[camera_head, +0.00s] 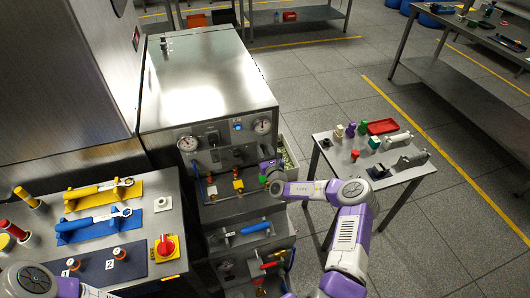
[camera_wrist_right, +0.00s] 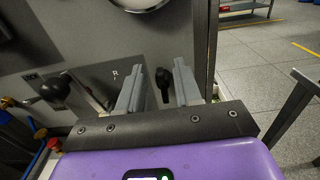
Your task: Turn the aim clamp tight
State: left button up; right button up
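My right gripper (camera_head: 266,167) is at the right side of the grey machine's front panel in the head view; its fingertips are hard to make out there. In the right wrist view the right gripper (camera_wrist_right: 158,88) is open, its two grey fingers pointing at the panel. A small black handle (camera_wrist_right: 163,84), possibly the aim clamp, shows between the fingers; I cannot tell whether they touch it. A black ball-ended lever (camera_wrist_right: 55,89) is further left, with an "R" mark between them. My left arm shows only at the bottom left corner; its gripper is out of view.
The machine's front has round gauges (camera_head: 262,126) and colored valves (camera_head: 238,184). A bench (camera_head: 180,215) at left holds wrenches and a red-yellow switch (camera_head: 165,246). A small table (camera_head: 340,170) at right carries parts and a red tray (camera_head: 382,127). Open floor lies beyond it.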

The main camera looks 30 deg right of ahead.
grip_shut()
dwell(0.3)
